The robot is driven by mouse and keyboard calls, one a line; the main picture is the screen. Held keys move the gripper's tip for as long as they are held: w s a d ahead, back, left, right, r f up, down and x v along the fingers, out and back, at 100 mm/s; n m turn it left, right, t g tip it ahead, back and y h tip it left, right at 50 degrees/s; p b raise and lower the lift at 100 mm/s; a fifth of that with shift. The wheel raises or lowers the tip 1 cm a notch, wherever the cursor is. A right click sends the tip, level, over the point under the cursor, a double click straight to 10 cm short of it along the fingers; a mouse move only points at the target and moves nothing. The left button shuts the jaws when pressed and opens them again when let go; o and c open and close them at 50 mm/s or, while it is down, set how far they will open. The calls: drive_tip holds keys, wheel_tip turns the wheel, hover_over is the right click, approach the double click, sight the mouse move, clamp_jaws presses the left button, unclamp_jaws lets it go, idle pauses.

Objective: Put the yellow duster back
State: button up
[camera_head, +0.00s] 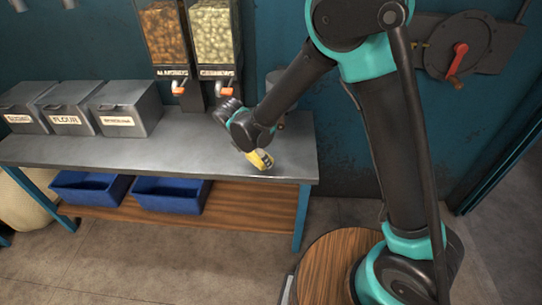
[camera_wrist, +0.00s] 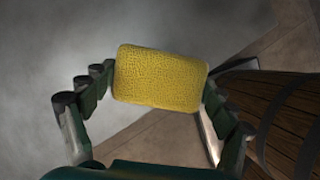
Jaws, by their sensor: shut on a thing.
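The yellow duster (camera_wrist: 160,78) is a textured, sponge-like block between the two fingers of my gripper (camera_wrist: 158,85) in the wrist view. The fingers press on its left and right ends. In the head view the duster (camera_head: 260,159) shows below the end of my arm, at the right part of the grey worktop (camera_head: 180,153). Part of it is hidden by my wrist. I cannot tell whether it touches the worktop.
Grey lidded bins (camera_head: 127,105) stand at the left of the worktop. Two dispensers (camera_head: 211,40) stand behind it. Blue trays (camera_head: 171,195) sit on the wooden lower shelf (camera_head: 250,205). A red-handled wall device (camera_head: 461,50) is at upper right. The worktop's middle is clear.

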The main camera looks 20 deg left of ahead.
drive_tip(key=w+d, duration=0.1)
drive_tip(key=w, duration=0.2)
drive_tip(key=w+d, duration=0.1)
drive_tip(key=shift+w+d, duration=0.15)
drive_tip(key=shift+d, duration=0.2)
drive_tip(key=shift+s+x, duration=0.1)
drive_tip(key=shift+x, duration=0.8)
drive_tip(key=shift+s+x, duration=0.15)
drive_tip(key=shift+x, duration=0.75)
drive_tip(key=shift+a+f, duration=0.1)
drive_tip(key=shift+f, duration=0.05)
drive_tip(key=o, duration=1.2)
drive_tip(key=v, duration=1.2)
